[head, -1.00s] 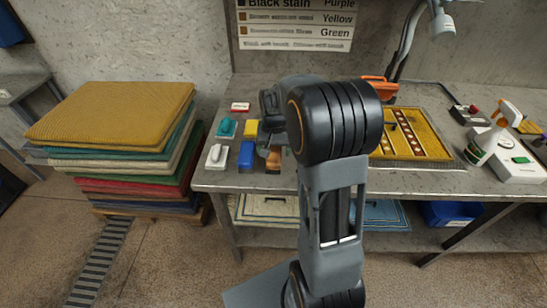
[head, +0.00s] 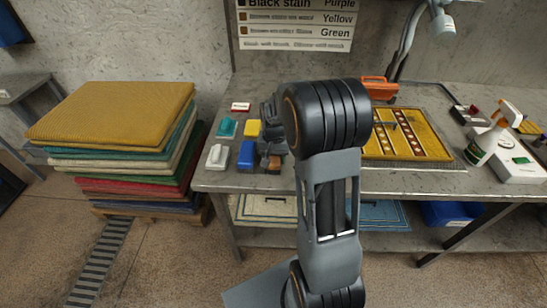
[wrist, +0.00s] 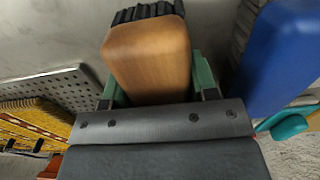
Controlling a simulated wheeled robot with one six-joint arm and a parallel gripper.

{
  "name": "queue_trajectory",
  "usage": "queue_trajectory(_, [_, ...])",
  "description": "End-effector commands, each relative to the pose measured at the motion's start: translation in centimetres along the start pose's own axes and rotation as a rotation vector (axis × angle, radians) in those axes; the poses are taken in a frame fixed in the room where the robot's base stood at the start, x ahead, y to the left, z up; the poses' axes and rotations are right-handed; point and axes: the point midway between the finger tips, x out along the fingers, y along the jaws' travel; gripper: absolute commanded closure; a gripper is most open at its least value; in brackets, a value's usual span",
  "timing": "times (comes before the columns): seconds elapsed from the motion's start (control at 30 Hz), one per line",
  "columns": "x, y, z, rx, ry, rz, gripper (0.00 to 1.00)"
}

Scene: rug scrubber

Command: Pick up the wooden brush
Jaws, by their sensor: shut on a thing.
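The wooden brush (wrist: 148,58) has a smooth tan wooden block and dark bristles showing along its top edge in the wrist view. I cannot tell whether the brush touches the bench.
A blue brush (head: 246,154) is close to the left of the wooden one. White (head: 217,156), teal (head: 227,127) and yellow (head: 252,129) brushes stand nearby. A yellow patterned rug (head: 400,150) lies to the right. A spray bottle (head: 487,143) stands farther right.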

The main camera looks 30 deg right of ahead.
Motion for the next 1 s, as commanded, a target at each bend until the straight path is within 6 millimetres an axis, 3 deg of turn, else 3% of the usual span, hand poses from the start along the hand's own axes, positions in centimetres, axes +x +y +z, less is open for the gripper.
queue_trajectory(0.17, [0.0, 0.0, 0.0, 0.000, 0.000, 0.000, 0.73])
queue_trajectory(0.57, [-0.8, 0.0, -0.1, 0.000, 0.003, -0.001, 0.73])
queue_trajectory(0.77, [-3.5, 0.0, -0.1, 0.000, 0.006, -0.002, 0.73])
queue_trajectory(1.0, [-8.1, 3.5, 2.1, 0.004, 0.007, -0.001, 0.73])
